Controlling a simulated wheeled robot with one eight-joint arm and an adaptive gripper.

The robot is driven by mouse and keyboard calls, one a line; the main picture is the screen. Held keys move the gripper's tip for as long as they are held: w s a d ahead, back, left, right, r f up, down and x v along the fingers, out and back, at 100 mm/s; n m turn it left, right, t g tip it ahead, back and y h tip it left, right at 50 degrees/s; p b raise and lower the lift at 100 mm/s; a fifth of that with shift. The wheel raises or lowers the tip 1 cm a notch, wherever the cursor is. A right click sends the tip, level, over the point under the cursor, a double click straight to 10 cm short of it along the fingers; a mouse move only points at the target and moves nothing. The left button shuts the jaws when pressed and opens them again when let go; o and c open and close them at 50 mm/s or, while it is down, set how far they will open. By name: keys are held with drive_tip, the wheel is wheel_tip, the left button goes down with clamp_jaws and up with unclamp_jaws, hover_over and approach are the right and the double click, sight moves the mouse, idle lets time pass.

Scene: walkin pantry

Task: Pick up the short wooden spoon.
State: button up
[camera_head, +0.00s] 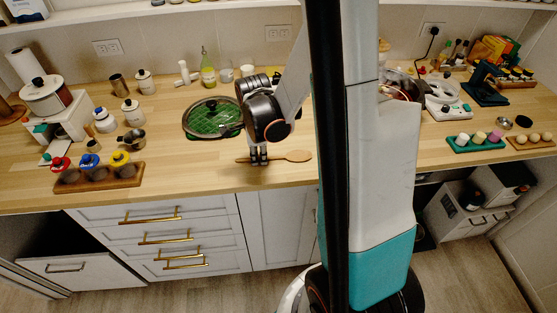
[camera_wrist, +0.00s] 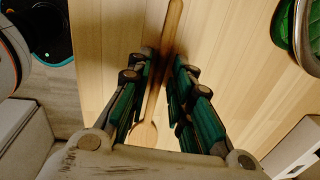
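The short wooden spoon (camera_head: 293,156) lies on the wooden counter near its front edge, its bowl end to the right in the head view. In the wrist view the spoon (camera_wrist: 171,35) runs lengthwise between my fingers, with its wider end low in the picture. My gripper (camera_head: 259,158) points down over the spoon's handle. In the wrist view my gripper (camera_wrist: 162,88) is open, with its green-padded fingers on either side of the handle and visible gaps to it. Part of the handle is hidden behind the fingers in the head view.
A round green-patterned pan with a glass lid (camera_head: 213,118) sits left of my gripper. A wooden tray with several jars (camera_head: 100,177) is at the far left. A green tray (camera_head: 477,144) is at the right. The counter (camera_head: 200,171) around the spoon is clear.

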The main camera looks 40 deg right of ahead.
drive_tip(key=shift+r, duration=0.1)
drive_tip(key=shift+c, duration=0.2)
clamp_jaws()
